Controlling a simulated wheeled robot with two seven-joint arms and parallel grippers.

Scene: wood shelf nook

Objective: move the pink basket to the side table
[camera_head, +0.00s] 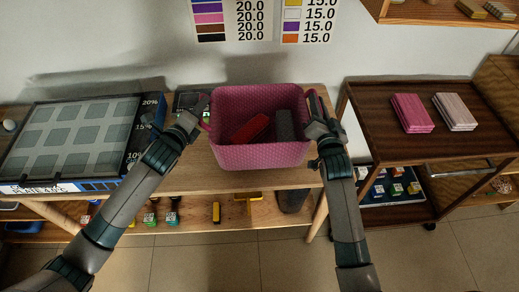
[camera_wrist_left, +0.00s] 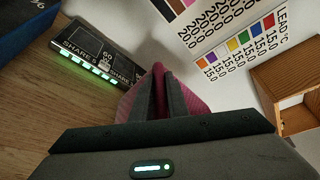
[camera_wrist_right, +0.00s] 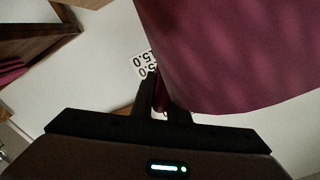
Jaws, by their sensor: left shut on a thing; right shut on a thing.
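The pink basket (camera_head: 262,157) is upright at the wooden shelf, between my two grippers in the head view. It holds a red block (camera_head: 250,129) and a dark grey block (camera_head: 285,125). My left gripper (camera_head: 204,108) is shut on its left rim; the rim shows between the fingers in the left wrist view (camera_wrist_left: 158,82). My right gripper (camera_head: 318,108) is shut on its right rim; the basket wall fills the upper right of the right wrist view (camera_wrist_right: 235,50). The dark brown side table (camera_head: 375,145) stands to the right. I cannot tell whether the basket touches the shelf top.
Pink (camera_head: 411,113) and pale pink (camera_head: 454,112) stacks lie on the side table's back; its front is clear. A large panelled board (camera_head: 75,135) lies left of the basket. A dark box with green lights (camera_wrist_left: 95,52) is near my left gripper. A wall shelf (camera_head: 440,12) hangs upper right.

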